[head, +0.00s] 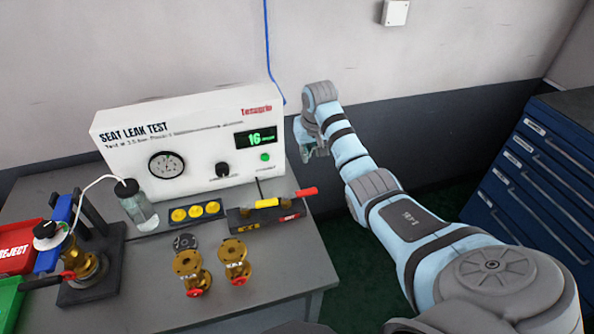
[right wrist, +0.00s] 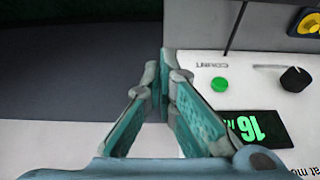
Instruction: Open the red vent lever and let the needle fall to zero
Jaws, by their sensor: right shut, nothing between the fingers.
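A bar with a red handle (head: 306,191) and a yellow handle (head: 266,203) sits on a black block (head: 240,222) at the table's right edge. My right gripper (head: 314,153) is shut and empty beside the panel's right end, above the red handle. It also shows in the right wrist view (right wrist: 164,75). My left gripper is out of view.
The panel's display (head: 256,137) reads 16, above a green button (head: 265,157). Two brass valves (head: 188,268), a bottle (head: 137,205) and a clamp stand (head: 85,265) stand on the grey table (head: 290,255). Blue drawers (head: 530,165) stand far right.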

